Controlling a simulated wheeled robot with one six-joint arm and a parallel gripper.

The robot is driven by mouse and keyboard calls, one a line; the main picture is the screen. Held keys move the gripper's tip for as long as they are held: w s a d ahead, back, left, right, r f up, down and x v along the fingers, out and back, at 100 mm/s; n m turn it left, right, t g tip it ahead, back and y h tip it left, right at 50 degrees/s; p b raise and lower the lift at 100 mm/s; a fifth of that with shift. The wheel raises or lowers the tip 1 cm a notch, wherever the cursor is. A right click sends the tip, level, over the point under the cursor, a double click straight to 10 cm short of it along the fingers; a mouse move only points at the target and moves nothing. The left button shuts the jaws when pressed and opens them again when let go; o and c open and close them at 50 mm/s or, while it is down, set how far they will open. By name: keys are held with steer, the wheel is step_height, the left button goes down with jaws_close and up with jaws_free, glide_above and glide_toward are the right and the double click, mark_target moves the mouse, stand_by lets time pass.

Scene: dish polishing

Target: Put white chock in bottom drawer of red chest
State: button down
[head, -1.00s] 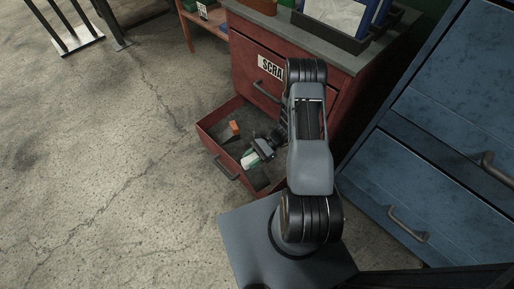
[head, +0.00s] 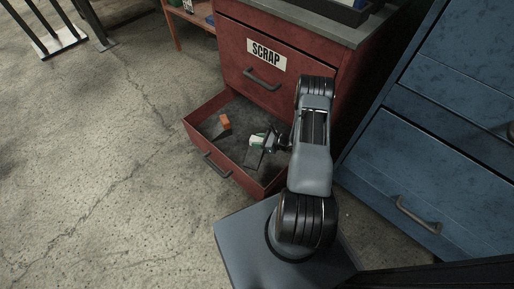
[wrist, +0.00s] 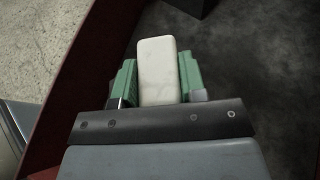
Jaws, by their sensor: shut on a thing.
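The red chest (head: 238,50) has its bottom drawer (head: 192,128) pulled open; its upper drawer, labelled SCRAP, is closed. My gripper (head: 262,140) is over the right part of the open drawer. In the wrist view my gripper (wrist: 158,88) has its green fingers shut on the white chock (wrist: 156,65), one finger on each side. The chock also shows as a small pale piece in the head view (head: 256,140). The dark drawer floor shows beyond it. I cannot tell whether the chock touches the floor.
An orange and dark piece (head: 223,124) lies in the left of the drawer. A dark block (wrist: 190,5) shows at the top of the wrist view. A blue cabinet (head: 440,150) stands close on the right.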

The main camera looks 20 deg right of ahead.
mark_target(254, 153)
steer(key=shift+f+b, duration=0.85)
steer(key=shift+f, duration=1.45)
steer(key=shift+f, duration=0.15)
steer(key=c, duration=0.7)
jaws_free()
